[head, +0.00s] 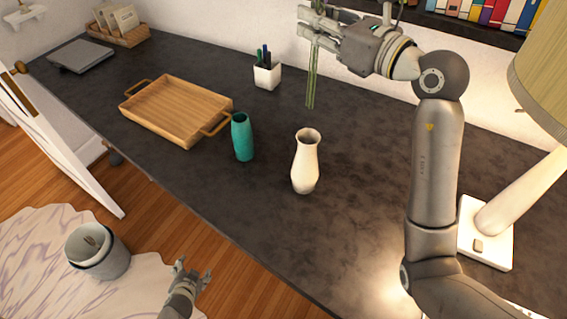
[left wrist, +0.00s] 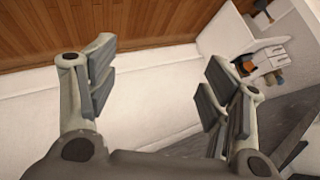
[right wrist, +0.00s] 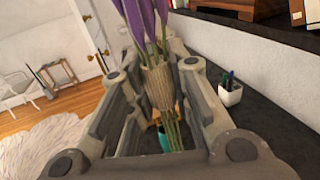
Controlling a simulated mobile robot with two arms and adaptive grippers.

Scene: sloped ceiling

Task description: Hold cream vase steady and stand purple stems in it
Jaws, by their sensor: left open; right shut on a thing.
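The cream vase (head: 305,165) stands upright on the dark desk (head: 370,210), with its mouth open and nothing in it. The purple stems (right wrist: 146,22) show purple petals and a twine wrap (right wrist: 159,84) in the right wrist view. Their green stalks (head: 312,80) hang down in the head view, above and behind the vase. My right gripper (head: 318,28) is shut on the stems; it also shows in the right wrist view (right wrist: 160,85). My left gripper (head: 192,274) is open and empty, low beyond the desk's front edge, apart from the vase. The flower heads are out of the head view.
A teal vase (head: 242,138) stands left of the cream vase. A wooden tray (head: 180,108), a white pen cup (head: 267,76) and a lamp (head: 488,232) are also on the desk. A bucket (head: 98,252) is on the floor.

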